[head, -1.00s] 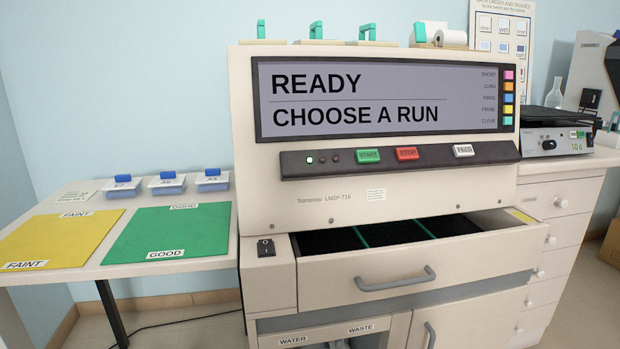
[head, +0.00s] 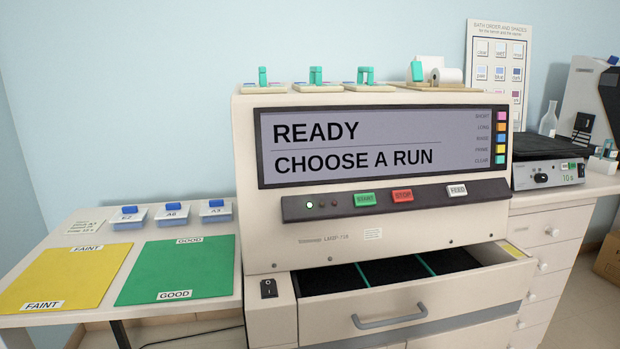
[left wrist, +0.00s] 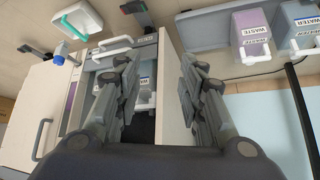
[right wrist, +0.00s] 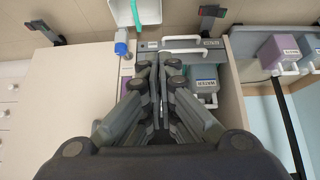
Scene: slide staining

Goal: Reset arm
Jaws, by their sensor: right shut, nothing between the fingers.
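Neither gripper shows in the head view. In the left wrist view my left gripper (left wrist: 158,78) has its two fingers well apart, with nothing held between them. In the right wrist view my right gripper (right wrist: 159,78) has its fingers together and empty. The staining machine (head: 400,234) stands in the middle of the head view. Its screen (head: 380,145) reads READY, CHOOSE A RUN. Its drawer (head: 420,305) is pulled open and shows dark compartments with green dividers.
A side table at left holds a yellow FAINT mat (head: 62,278), a green GOOD mat (head: 175,271) and blue-lidded boxes (head: 171,214). A hotplate device (head: 548,174) sits on the right counter. Both wrist views show the WATER container (right wrist: 205,87) and purple WASTE container (left wrist: 250,32).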

